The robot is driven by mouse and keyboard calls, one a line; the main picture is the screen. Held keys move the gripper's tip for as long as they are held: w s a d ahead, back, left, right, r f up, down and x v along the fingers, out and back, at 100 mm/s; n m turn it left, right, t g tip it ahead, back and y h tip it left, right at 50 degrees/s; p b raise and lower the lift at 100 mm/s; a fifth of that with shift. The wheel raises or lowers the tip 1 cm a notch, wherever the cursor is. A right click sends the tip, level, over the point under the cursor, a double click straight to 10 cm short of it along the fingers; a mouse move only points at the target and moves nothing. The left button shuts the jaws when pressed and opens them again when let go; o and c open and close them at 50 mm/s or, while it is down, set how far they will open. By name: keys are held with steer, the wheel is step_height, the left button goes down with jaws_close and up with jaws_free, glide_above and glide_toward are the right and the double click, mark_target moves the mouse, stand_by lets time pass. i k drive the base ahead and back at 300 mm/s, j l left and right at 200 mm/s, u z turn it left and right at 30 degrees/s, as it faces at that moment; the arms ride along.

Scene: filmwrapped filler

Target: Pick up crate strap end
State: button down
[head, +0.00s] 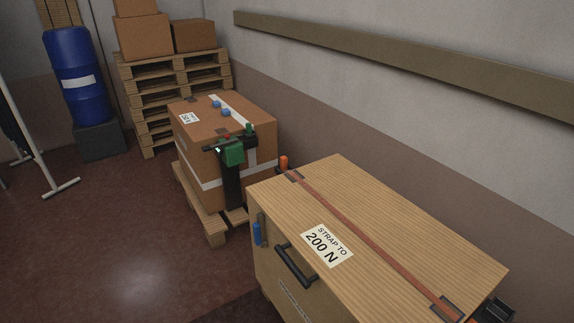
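A wooden crate (400,225) stands at the lower right, with a label on top reading "STRAP TO 200 N". An orange-red strap (375,238) lies along the crate's top between dark edge pieces at its far left and near right ends. A small upright orange piece (284,162) stands just beyond the crate's far left corner. I cannot tell whether it is the strap's end. A dark block (494,311) at the near right end is cut off by the frame, and I cannot tell what it is. My gripper is not in view.
A taped cardboard box (185,120) on a pallet (212,228) stands behind the crate, with a green and black tool (232,152) at its side. Stacked pallets (145,100) and a blue drum (75,75) stand further back. A wall rail (400,60) runs right. The left floor is mostly clear.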

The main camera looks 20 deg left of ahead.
mark_target(283, 160)
steer(key=j+z, duration=0.1)
steer(key=j, duration=0.45)
steer(key=j+z, duration=0.1)
steer(key=j, duration=0.5)
steer(key=k+j+z, duration=0.15)
steer(key=j, duration=0.4)
steer(key=k+j+z, duration=0.1)
steer(key=j, duration=0.45)
steer(key=k+j+z, duration=0.1)
steer(key=j, duration=0.45)
steer(key=i+j+z, duration=0.25)
steer(key=j, duration=0.8)
steer(key=j+z, duration=0.25)
steer(key=j, duration=0.8)
steer(key=i+j+z, duration=0.1)
steer(key=j, duration=0.25)
steer(key=i+j+z, duration=0.1)
steer(key=i+j, duration=0.15)
steer(key=i+j+z, duration=0.1)
steer(key=j, duration=0.35)
steer(key=i+j+z, duration=0.15)
steer(key=j, duration=0.25)
steer(key=i+j, duration=0.25)
steer(key=i, duration=0.05)
